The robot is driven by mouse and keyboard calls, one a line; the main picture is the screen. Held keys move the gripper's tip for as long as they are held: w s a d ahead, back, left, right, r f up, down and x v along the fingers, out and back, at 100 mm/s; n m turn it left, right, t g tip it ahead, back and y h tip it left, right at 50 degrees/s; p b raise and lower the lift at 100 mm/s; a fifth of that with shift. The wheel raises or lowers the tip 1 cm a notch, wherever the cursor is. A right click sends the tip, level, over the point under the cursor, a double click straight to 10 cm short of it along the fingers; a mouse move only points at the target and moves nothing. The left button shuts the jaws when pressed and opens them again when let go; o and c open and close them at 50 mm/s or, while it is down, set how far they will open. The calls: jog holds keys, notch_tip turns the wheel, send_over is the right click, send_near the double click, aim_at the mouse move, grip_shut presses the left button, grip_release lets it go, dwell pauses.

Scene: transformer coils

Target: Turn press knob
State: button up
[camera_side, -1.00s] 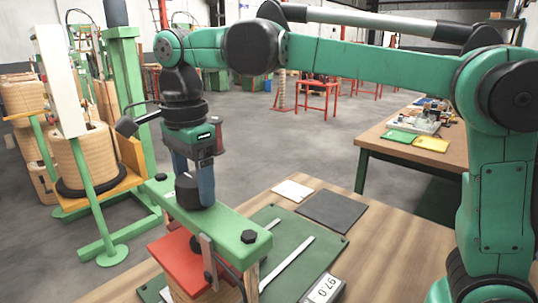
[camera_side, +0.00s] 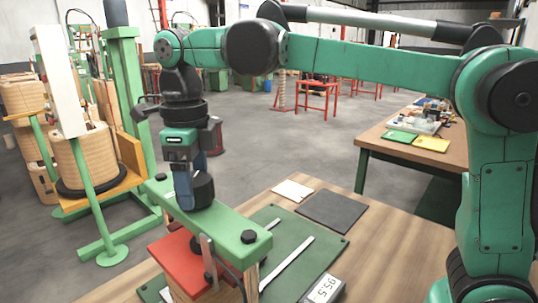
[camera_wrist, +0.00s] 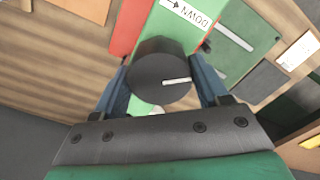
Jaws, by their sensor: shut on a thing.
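The black round press knob (camera_side: 204,189) stands on top of the green press crossbar (camera_side: 226,222). My gripper (camera_side: 194,192) points down over it, with its blue fingers shut on the knob. In the wrist view the knob (camera_wrist: 150,72) sits between my two fingers, and a white mark on its top points right. A red plate (camera_side: 176,252) is under the crossbar. A small grey display (camera_side: 325,288) in front of the press reads about 95.5.
The press stands on a green base (camera_side: 290,262) on a wooden table (camera_side: 385,240). A dark mat (camera_side: 334,210) and a white sheet (camera_side: 292,190) lie behind. A green winding stand (camera_side: 122,90) with coils is at left. A bench (camera_side: 400,140) stands behind right.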

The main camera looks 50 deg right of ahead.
aim_at(193, 178)
jog(key=shift+m, duration=0.6)
jog(key=o, duration=1.3)
jog(key=shift+r, duration=2.85)
